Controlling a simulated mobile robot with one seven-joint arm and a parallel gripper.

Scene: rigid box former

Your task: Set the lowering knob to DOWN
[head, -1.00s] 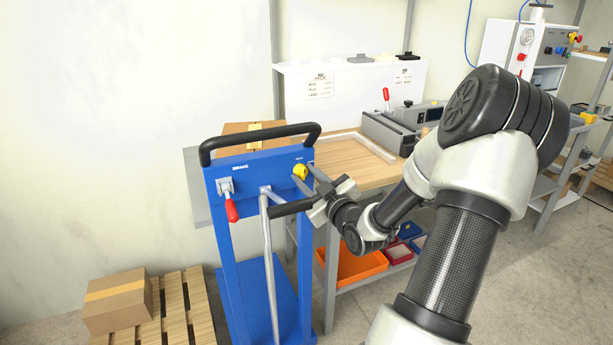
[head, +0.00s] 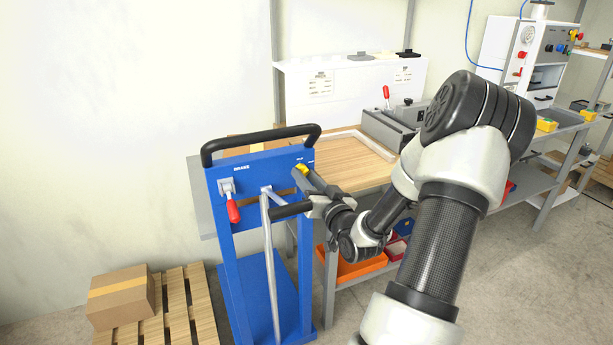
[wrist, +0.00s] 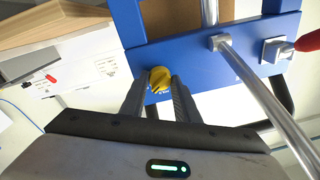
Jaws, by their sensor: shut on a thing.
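The yellow knob (head: 302,169) sits at the upper right of the blue lift truck's panel (head: 262,170). It also shows in the wrist view (wrist: 160,78), between the two fingers. My gripper (head: 309,180) reaches it from the lower right and is shut on it. The fingers hide part of the knob, and I cannot read which setting it points to. A small label above the knob is too small to read.
A red-handled brake lever (head: 232,210) is on the panel's left, under a BRAKE label. The black handlebar (head: 262,138) runs above the panel. A silver lever (head: 270,265) with a black grip (head: 291,209) stands just below my gripper. A wooden bench (head: 350,165) is behind.

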